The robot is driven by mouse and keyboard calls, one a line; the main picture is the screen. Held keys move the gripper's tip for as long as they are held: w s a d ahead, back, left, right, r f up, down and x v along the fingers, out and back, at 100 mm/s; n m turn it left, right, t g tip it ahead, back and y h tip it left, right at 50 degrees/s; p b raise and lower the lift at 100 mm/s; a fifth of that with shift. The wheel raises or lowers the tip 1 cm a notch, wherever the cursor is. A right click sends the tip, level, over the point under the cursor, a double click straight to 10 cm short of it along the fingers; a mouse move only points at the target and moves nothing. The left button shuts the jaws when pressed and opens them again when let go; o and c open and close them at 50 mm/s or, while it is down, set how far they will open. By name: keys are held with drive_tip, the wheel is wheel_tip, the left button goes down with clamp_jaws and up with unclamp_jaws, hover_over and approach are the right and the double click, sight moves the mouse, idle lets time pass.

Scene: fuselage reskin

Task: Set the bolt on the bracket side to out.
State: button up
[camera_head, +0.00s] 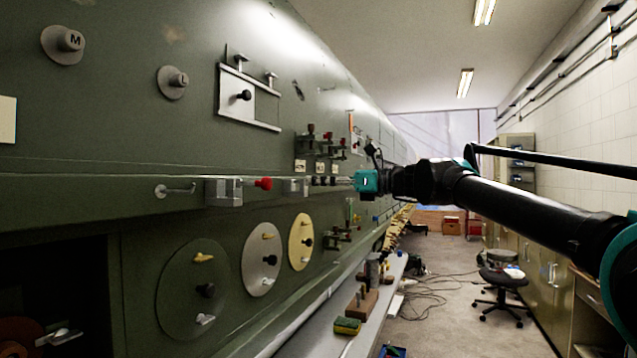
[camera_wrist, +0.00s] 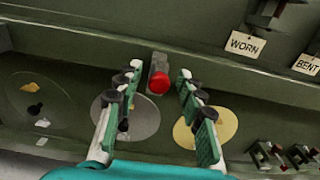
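A red round knob (camera_head: 263,184) sticks out beside a grey metal block (camera_head: 223,190) on the fuselage ledge. I take it for the bolt's handle; which way the bolt is set I cannot tell. The knob also shows in the wrist view (camera_wrist: 158,82), with a grey block behind it. A second small block (camera_head: 295,187) stands right of it in the head view. My gripper (camera_wrist: 159,72) is open and empty, its fingers on either side of the knob in the wrist view. In the head view the fingers look short of the knob, with no visible contact.
Below the ledge are a green disc (camera_head: 193,290), a grey disc (camera_head: 262,258) and a yellow disc (camera_head: 301,242). Red-tipped clamps (camera_head: 311,140) and tags marked WORN (camera_wrist: 245,43) and BENT (camera_wrist: 307,65) are nearby. A bench (camera_head: 365,330) with small items runs below.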

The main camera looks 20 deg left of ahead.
drive_tip(key=shift+a, duration=0.3)
drive_tip(key=shift+c, duration=0.6)
clamp_jaws()
